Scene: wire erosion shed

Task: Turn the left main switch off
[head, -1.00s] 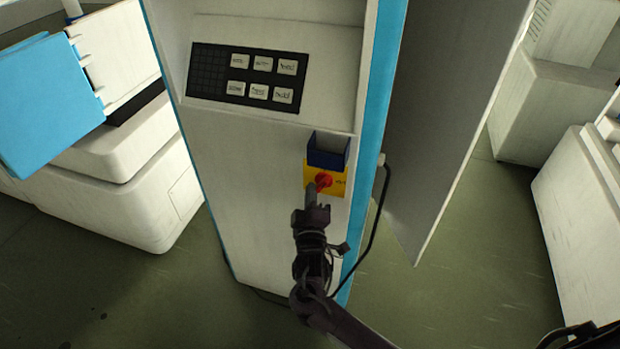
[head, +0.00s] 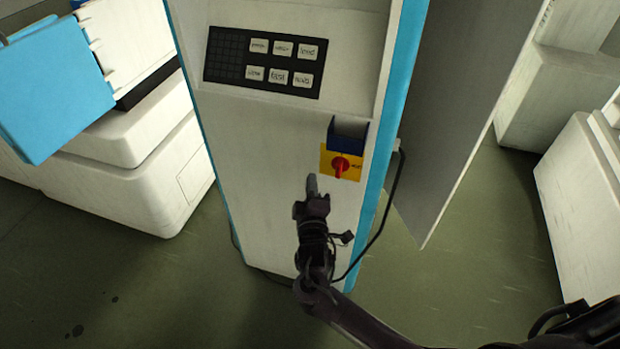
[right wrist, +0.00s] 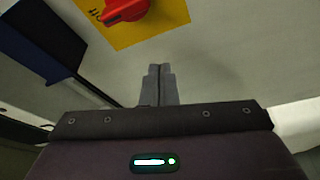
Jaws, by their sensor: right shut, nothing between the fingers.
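A red rotary main switch (head: 341,167) sits on a yellow plate (head: 326,160) on the front of the white cabinet, just below a dark blue box. Its handle looks about upright in the head view. In the right wrist view the red knob (right wrist: 124,10) is at the top, on its yellow plate (right wrist: 150,27). My left gripper is out of view.
The dark blue box (head: 347,137) juts out above the switch. A black button panel (head: 235,70) is higher on the cabinet (head: 250,130). A dark cable (head: 391,195) hangs at the cabinet's right edge, near a grey panel (head: 430,120). Green floor is clear in front.

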